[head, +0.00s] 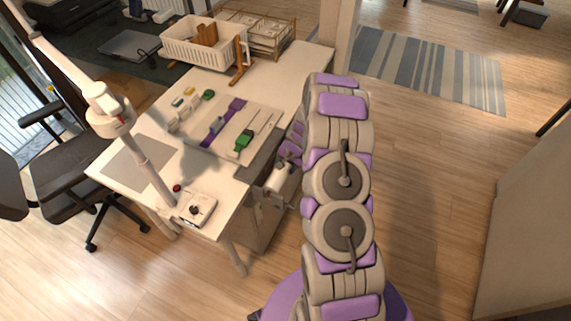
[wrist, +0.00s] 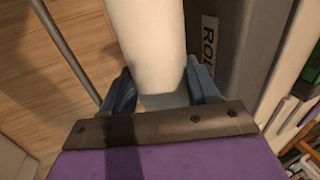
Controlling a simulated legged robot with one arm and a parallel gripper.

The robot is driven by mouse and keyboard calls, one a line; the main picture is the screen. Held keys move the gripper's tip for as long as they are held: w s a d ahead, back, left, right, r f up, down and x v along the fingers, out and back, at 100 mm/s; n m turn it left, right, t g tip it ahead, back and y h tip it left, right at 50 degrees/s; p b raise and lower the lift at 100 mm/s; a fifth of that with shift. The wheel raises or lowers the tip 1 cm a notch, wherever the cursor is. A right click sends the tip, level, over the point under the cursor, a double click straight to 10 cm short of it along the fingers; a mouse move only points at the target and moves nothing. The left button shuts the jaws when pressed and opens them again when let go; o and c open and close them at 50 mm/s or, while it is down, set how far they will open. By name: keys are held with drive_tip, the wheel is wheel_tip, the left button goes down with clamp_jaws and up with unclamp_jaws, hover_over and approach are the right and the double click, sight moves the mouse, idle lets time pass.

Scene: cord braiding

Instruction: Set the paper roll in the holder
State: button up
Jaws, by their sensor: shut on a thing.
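The white paper roll (wrist: 147,42) stands lengthwise between the two blue-grey fingers of my gripper (wrist: 163,88) in the wrist view. My gripper is shut on it, and its far end runs out of the top of the picture. A grey panel (wrist: 228,70) with a white label reading "ROL" is just right of the roll, and the rest of the label is cut off. I cannot tell whether this panel is part of the holder. In the head view my arm reaches down beside the desk's right side, and its bulk hides much of that area.
The white desk (head: 270,88) carries a tray of cords and clips (head: 205,140), a white basket (head: 190,50) and a small box with a dark knob (head: 197,208). A thin metal rod (wrist: 68,52) slants left of the roll. Wooden floor (head: 430,150) right of my arm is open.

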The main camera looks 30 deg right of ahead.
drive_tip(key=o, duration=1.5)
drive_tip(key=p+v, duration=0.4)
drive_tip(key=v, duration=1.3)
drive_tip(key=shift+r, duration=0.1)
